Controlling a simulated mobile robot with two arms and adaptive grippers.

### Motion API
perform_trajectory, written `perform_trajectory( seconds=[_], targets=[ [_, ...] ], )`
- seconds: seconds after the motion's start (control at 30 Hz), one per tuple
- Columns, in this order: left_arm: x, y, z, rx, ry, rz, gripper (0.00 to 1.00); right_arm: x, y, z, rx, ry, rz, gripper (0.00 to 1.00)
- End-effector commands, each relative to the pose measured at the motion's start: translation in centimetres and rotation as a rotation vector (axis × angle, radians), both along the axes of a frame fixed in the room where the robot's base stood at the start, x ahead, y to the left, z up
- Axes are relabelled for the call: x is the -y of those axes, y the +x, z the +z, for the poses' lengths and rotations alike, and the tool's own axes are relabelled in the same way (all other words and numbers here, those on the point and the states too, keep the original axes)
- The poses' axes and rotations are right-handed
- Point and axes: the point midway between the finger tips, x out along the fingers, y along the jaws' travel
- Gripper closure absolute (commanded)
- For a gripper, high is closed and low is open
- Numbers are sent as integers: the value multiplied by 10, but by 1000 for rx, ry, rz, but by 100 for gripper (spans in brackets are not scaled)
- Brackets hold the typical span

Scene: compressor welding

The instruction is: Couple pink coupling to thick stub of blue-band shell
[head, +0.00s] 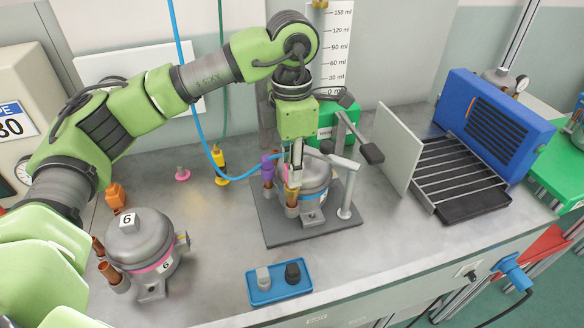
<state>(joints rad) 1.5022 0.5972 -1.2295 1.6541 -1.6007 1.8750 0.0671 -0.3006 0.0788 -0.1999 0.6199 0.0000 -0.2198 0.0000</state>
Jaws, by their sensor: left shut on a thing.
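The blue-band shell (316,186) is a grey compressor standing on a dark plate at the centre. Copper stubs rise at its left side; the front, thicker-looking one (292,208) is below my left gripper. My left gripper (294,178) points down there, shut on a small gold-yellow piece (291,191) at or just above that stub; contact is unclear. A purple coupling (267,166) sits on the stub behind. A small pink piece with a grey top (182,174), perhaps the pink coupling, stands on the bench left, apart from the gripper. My right gripper is out of view.
A pink-band shell (142,248) stands front left, near an orange piece (115,196). A yellow piece (219,162) stands by the blue hose (211,140). A blue tray (278,286), a lever post (345,190), a white panel (395,150) and a black rack (460,180) surround the shell.

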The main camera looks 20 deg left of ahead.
Motion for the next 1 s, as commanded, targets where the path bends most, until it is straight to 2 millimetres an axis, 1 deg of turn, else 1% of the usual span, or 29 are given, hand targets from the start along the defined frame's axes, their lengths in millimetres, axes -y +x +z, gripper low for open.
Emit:
perform_trajectory(
  seconds=[0.03,0.07,0.1,0.33,0.4,0.47,0.53,0.67,0.9,1.0],
  targets=[
    [0,1,0,2,-1,0,74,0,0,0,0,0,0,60],
    [0,0,0,1,0,0,66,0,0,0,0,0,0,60],
    [0,0,0,1,0,0,62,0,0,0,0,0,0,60],
    [0,0,0,0,0,0,62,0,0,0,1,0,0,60],
    [0,0,0,0,0,0,62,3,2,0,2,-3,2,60],
    [0,0,2,1,0,0,62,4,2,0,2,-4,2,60],
    [0,1,8,3,-1,0,62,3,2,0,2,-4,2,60],
    [1,1,30,5,-2,0,62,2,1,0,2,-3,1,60],
    [0,1,83,6,0,0,62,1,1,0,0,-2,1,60],
    [0,1,101,5,0,1,62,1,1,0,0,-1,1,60]
  ],
)
